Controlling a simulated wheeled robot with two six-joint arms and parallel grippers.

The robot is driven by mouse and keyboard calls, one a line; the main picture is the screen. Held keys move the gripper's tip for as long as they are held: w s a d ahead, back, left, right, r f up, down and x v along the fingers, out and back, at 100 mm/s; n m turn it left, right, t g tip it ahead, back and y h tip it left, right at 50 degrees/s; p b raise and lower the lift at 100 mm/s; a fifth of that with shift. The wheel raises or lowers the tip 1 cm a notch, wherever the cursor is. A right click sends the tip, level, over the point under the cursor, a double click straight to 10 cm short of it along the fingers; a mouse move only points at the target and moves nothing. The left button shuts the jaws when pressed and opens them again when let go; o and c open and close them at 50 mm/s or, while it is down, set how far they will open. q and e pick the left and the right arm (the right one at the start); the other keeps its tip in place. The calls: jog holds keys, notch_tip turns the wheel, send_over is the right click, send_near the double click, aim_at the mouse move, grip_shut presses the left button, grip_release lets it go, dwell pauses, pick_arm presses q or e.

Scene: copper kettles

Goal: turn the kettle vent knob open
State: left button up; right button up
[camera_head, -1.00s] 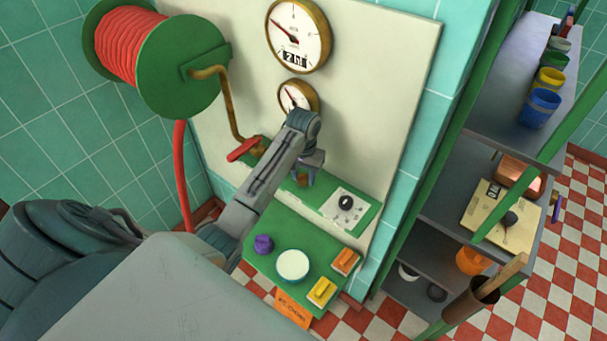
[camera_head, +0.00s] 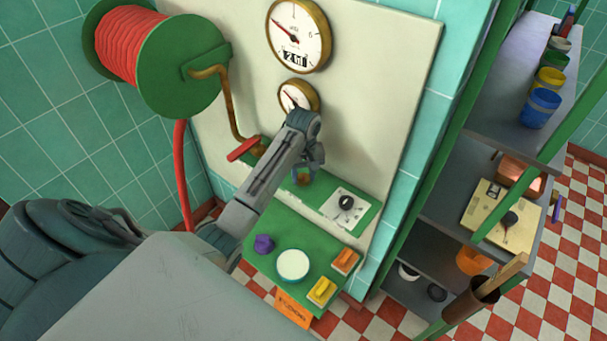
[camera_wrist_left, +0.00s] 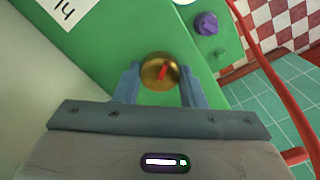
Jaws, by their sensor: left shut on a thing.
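The vent knob (camera_wrist_left: 158,73) is a round brass knob with a red pointer mark, on a green panel (camera_wrist_left: 110,35) in the left wrist view. My left gripper (camera_wrist_left: 160,82) has one blue-grey finger on each side of it and is shut on it. In the head view my left gripper (camera_head: 309,166) reaches down to the green ledge below the small gauge, with a bit of the brass knob (camera_head: 302,177) showing under it. My right gripper is not in view.
A black dial (camera_head: 346,202) on a white plate sits right of the gripper. A red-handled crank (camera_head: 243,150) is close on the left. Below are a purple knob (camera_head: 263,244), a white round button (camera_head: 293,264), and yellow (camera_head: 322,291) and orange (camera_head: 345,261) switches. Shelves stand right.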

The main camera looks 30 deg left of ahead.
pick_arm(q)
jog(key=n, duration=0.4)
jog(key=shift+r+n, duration=0.1)
jog(key=shift+n, duration=0.3)
dwell(0.4)
jog(key=o, duration=1)
